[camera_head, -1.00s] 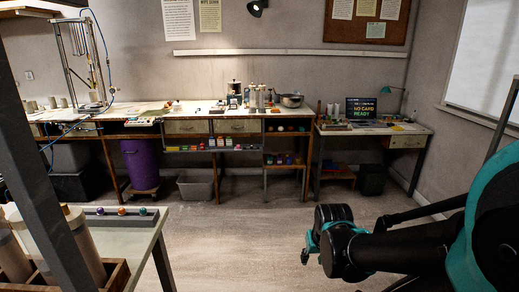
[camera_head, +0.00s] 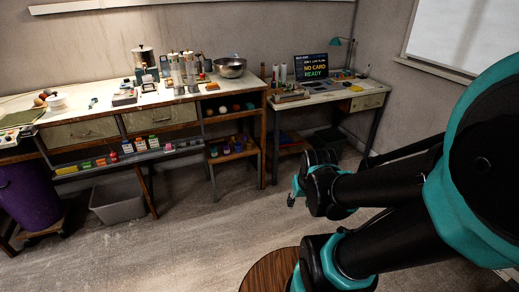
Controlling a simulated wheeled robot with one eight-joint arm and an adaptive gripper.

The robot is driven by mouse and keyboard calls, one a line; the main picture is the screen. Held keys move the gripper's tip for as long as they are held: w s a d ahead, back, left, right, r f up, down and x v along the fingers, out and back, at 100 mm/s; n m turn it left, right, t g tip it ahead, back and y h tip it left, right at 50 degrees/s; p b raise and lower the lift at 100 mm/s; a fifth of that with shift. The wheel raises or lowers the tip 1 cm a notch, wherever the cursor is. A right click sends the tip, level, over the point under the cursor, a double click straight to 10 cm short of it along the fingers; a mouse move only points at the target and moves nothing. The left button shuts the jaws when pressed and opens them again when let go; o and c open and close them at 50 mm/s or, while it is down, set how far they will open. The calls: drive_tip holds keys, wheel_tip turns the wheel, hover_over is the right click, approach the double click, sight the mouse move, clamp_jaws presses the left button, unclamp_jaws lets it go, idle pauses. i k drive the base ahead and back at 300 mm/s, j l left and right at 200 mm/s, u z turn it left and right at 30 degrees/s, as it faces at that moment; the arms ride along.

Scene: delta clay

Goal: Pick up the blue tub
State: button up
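No blue tub stands out clearly. Several small coloured containers (camera_head: 113,157) stand in a row on the narrow rack under the long bench, too small to tell their exact shapes. More small jars (camera_head: 226,149) stand on the low shelf at the bench's right end; one looks bluish, but I cannot be sure. My gripper (camera_head: 295,191) is at the end of my black and teal arm, right of centre, well apart from the shelves. Its fingers are small and partly hidden, so its opening is unclear.
The long bench (camera_head: 75,107) holds pots and canisters. A grey bin (camera_head: 117,203) and a purple barrel (camera_head: 27,197) stand beneath. A desk (camera_head: 325,97) with a laptop is at the back right. A round wooden top (camera_head: 268,272) is at the bottom. Open floor lies between.

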sight(238, 148)
drive_tip(key=i+j, duration=0.4)
drive_tip(key=j, duration=0.2)
drive_tip(key=i+l+z, duration=0.15)
drive_tip(key=i+z, duration=0.2)
drive_tip(key=i, duration=0.25)
drive_tip(key=i+j+z, duration=0.15)
drive_tip(key=j+z, duration=0.15)
drive_tip(key=i+j+z, duration=0.1)
drive_tip(key=j+z, duration=0.15)
drive_tip(key=j, duration=0.15)
drive_tip(key=j+z, duration=0.3)
drive_tip(key=k+j+z, duration=0.45)
drive_tip(key=k+j, duration=0.25)
